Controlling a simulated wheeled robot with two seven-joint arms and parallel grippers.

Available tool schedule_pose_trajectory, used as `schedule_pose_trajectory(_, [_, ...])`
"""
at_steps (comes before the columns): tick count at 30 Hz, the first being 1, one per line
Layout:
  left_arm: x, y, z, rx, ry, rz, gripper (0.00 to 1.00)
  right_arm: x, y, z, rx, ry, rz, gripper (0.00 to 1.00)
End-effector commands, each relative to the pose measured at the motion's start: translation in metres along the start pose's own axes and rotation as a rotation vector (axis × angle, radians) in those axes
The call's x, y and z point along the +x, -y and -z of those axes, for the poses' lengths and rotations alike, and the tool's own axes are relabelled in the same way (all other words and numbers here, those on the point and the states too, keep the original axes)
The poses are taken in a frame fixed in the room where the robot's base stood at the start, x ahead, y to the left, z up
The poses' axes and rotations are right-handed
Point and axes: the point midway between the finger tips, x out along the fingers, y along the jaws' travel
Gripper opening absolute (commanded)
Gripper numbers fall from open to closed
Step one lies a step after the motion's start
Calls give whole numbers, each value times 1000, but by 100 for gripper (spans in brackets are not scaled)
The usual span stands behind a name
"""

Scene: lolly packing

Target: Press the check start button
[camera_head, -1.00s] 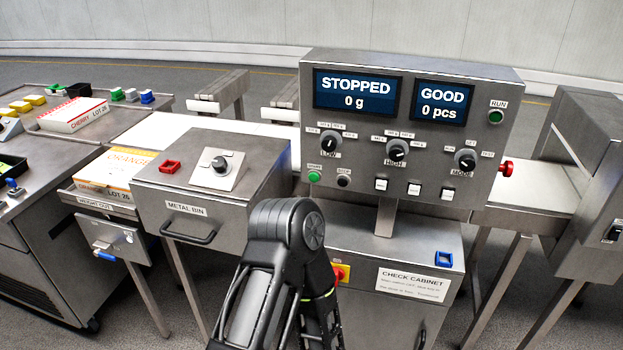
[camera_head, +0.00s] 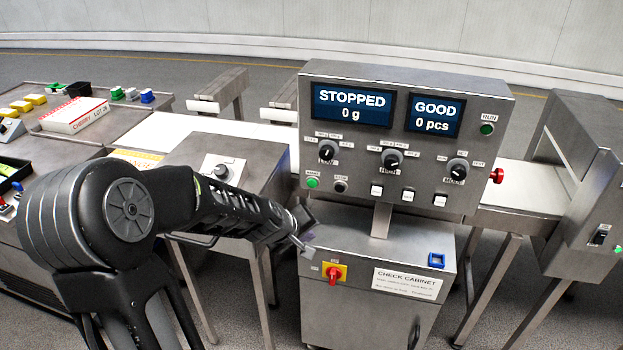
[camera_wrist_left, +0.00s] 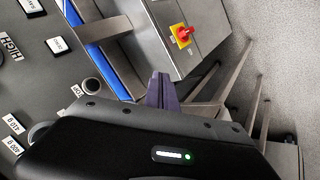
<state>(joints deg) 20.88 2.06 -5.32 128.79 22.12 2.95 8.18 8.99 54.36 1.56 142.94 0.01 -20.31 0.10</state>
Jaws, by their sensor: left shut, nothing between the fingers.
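The green button (camera_head: 312,183) sits at the lower left of the check panel (camera_head: 480,200), under a small label that I read as start. A black button (camera_head: 341,186) is just right of it; a round dark button (camera_wrist_left: 92,86) shows in the left wrist view. The screens read "STOPPED 0 g" (camera_head: 352,105) and "GOOD 0 pcs" (camera_head: 436,114). My left gripper (camera_head: 308,248) is shut and empty, below and apart from the green button in the head view. Its shut fingers (camera_wrist_left: 162,90) show in the wrist view, where I cannot make out the green button.
A red rotary switch on a yellow plate (camera_head: 334,274) is on the check cabinet (camera_head: 390,315), below my gripper. A red knob (camera_head: 497,176) sticks out at the panel's right side. A conveyor (camera_head: 515,195) runs right.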

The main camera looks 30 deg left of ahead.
Motion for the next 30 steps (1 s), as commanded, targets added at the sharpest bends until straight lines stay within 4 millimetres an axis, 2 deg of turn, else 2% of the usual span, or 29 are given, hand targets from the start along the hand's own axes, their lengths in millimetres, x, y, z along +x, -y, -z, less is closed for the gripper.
schedule_pose_trajectory(1, [-14,-7,17,-27,-28,-16,0,-4,1,0,0,1,0,36])
schedule_pose_trajectory(3, [-26,-11,31,-53,-49,-29,0,-5,2,0,0,1,0,36])
schedule_pose_trajectory(8, [-37,-14,44,-81,-70,-43,0,-6,2,0,0,1,0,36])
schedule_pose_trajectory(22, [-34,-16,46,-80,-70,-43,0,-6,2,0,0,1,-1,36])
schedule_pose_trajectory(30, [-19,-29,60,-78,-68,-42,0,-12,4,-1,2,3,-2,36])
